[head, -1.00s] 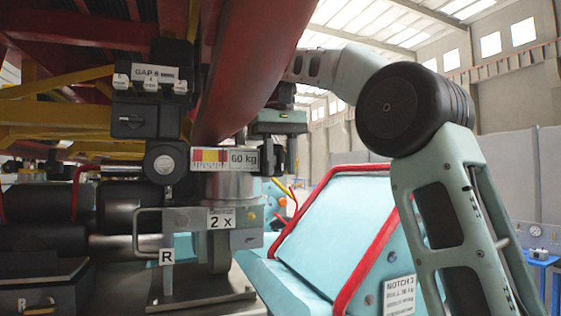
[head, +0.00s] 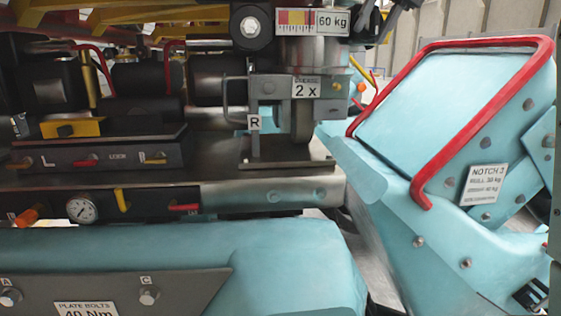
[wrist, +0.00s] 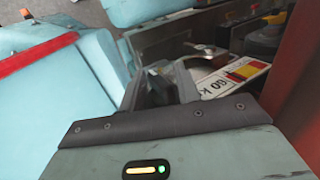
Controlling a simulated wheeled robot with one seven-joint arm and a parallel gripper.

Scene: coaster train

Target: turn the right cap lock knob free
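I cannot pick out the right cap lock knob for certain. A round dark knob with a pale centre (head: 250,27) shows at the top of the head view, left of the 60 kg scale plate (head: 312,21). Below it, a grey metal block carries a 2 X plate (head: 306,90) and an R tag (head: 254,122).
A teal car body with a red bar (head: 480,140) and a NOTCH 3 plate (head: 483,184) stands at the right. At the left are a dark lock panel (head: 115,155), a pressure gauge (head: 82,208) and a teal bench (head: 180,265). A dark red beam (wrist: 290,90) borders the wrist view's right.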

